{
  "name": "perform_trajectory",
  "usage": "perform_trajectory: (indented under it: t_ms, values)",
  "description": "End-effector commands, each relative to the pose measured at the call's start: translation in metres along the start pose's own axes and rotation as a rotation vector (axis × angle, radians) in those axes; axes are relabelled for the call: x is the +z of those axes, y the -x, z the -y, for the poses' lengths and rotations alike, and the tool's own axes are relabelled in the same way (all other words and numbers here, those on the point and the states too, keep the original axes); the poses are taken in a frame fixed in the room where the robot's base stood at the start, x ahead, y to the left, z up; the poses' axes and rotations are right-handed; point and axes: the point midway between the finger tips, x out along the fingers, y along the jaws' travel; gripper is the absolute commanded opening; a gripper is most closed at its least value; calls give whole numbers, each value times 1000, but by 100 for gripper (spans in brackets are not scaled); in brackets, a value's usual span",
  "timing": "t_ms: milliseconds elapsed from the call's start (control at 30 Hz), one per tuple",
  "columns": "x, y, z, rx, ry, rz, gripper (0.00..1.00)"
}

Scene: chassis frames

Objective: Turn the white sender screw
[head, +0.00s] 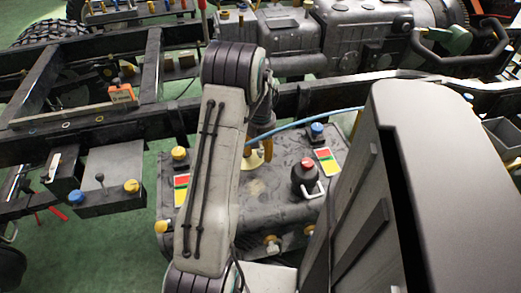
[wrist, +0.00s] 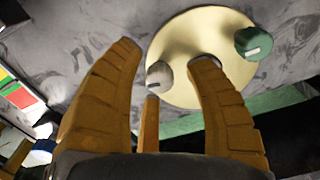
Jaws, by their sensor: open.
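In the wrist view, the white sender screw (wrist: 159,76) is a small pale grey-white knob at the left edge of a round cream plate (wrist: 185,42). A green screw (wrist: 254,40) sits at the plate's right edge. My gripper (wrist: 167,55) has brown-orange fingers spread open, with nothing held. The white screw shows between the left and right fingers, just beyond the tip of the short middle finger. Contact cannot be told. In the head view, the cream plate (head: 254,160) lies on top of the dark grey tank (head: 270,205), partly hidden by my arm; the white screw cannot be made out there.
The tank carries a red-topped cap (head: 305,177), a blue cap (head: 317,130), yellow knobs and coloured labels (head: 326,160). A blue hose (head: 305,121) runs over it. A dark chassis rail (head: 345,92) passes behind. Green floor (head: 125,235) is open at left.

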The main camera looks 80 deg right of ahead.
Motion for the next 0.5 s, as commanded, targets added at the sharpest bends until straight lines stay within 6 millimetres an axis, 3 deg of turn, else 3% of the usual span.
perform_trajectory:
  t_ms: [167, 500]
  values:
    - [-1, 12, 0, 1, 0, -3, 49]
    - [-1, 68, 0, 1, 0, -5, 49]
